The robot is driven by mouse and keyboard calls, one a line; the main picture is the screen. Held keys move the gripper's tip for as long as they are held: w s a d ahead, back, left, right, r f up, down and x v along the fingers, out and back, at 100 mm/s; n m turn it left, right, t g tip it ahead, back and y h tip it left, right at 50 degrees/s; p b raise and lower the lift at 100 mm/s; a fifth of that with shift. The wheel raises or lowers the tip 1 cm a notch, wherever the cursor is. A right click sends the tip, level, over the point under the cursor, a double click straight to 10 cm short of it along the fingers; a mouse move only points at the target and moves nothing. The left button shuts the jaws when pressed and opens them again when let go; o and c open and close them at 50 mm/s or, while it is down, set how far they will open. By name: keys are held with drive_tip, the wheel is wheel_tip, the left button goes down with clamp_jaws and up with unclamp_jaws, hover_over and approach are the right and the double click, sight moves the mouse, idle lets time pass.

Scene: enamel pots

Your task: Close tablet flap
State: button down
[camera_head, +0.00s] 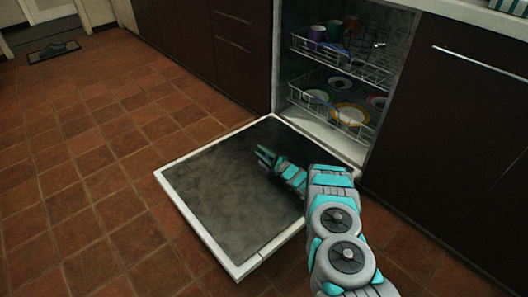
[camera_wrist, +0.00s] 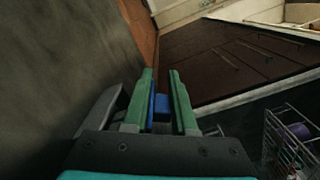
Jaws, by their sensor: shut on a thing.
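The dishwasher door (camera_head: 225,200) lies open and flat, its dark inner panel facing up inside a white rim. My gripper (camera_head: 266,157) is over the middle of this panel, fingertips pointing left. In the wrist view, the green fingers of my gripper (camera_wrist: 164,100) are shut on a small blue piece (camera_wrist: 161,104) between them. I cannot tell whether this piece belongs to the flap. The tablet flap cannot be made out in either view; the dark panel and my arm may hide it. The door's panel (camera_wrist: 60,60) fills the left of the wrist view.
The dishwasher's lower rack (camera_head: 335,100) holds plates and bowls, and the upper rack (camera_head: 345,58) holds cups; both are inside the tub. Dark cabinets (camera_head: 455,120) stand to the right.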

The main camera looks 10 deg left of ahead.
drive_tip(key=shift+s+a+f+n+b, duration=0.2)
drive_tip(key=shift+f+n+b, duration=0.2)
drive_tip(key=shift+n+b, duration=0.45)
drive_tip(key=shift+n, duration=0.25)
drive_tip(key=c, duration=0.8)
unclamp_jaws()
drive_tip(key=shift+f, duration=0.1)
drive_tip(key=shift+p, duration=0.35)
